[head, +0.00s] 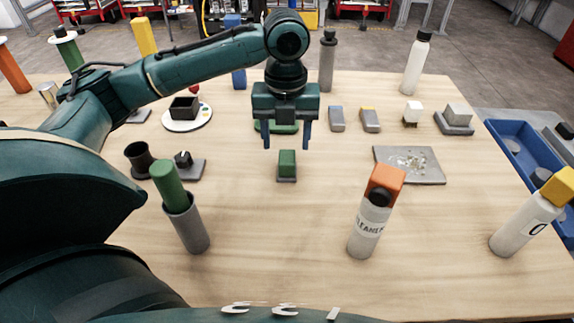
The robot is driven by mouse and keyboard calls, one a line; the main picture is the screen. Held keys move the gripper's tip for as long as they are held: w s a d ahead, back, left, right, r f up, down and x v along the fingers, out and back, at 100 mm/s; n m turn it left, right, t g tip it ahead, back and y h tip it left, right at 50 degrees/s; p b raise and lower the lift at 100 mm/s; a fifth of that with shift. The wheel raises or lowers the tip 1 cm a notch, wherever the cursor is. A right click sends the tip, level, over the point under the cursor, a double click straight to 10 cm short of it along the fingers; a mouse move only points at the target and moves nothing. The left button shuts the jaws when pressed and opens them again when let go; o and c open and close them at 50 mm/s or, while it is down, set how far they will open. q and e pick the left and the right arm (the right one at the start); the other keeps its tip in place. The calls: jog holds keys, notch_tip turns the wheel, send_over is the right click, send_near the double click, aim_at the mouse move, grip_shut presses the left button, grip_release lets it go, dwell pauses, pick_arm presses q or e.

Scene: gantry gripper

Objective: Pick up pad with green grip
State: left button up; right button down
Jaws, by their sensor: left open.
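The pad with green grip (287,163) sits on the wooden table near the middle of the head view. It is a small green block on a thin grey base. My left gripper (286,140) points down with its two fingers apart, open and empty. In the picture its fingertips show just above and to either side of the green grip; how far above or behind it they are, I cannot tell. Another low green item (288,127) shows partly behind the fingers. My right gripper is not in view.
A cleaner bottle with an orange block (385,177) stands front right of the pad. A grey cup holding a green cylinder (187,222) stands front left. A grey speckled plate (410,177) lies to the right. A blue tray (524,160) is at the right edge. The front middle is clear.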

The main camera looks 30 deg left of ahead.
aim_at(287, 156)
pick_arm(q)
notch_tip(287, 156, down, 5)
jog(key=shift+s+d+r+b, duration=0.1)
jog(key=shift+d+r+b, duration=0.05)
jog(key=shift+b, duration=0.15)
jog(key=c, duration=1.1)
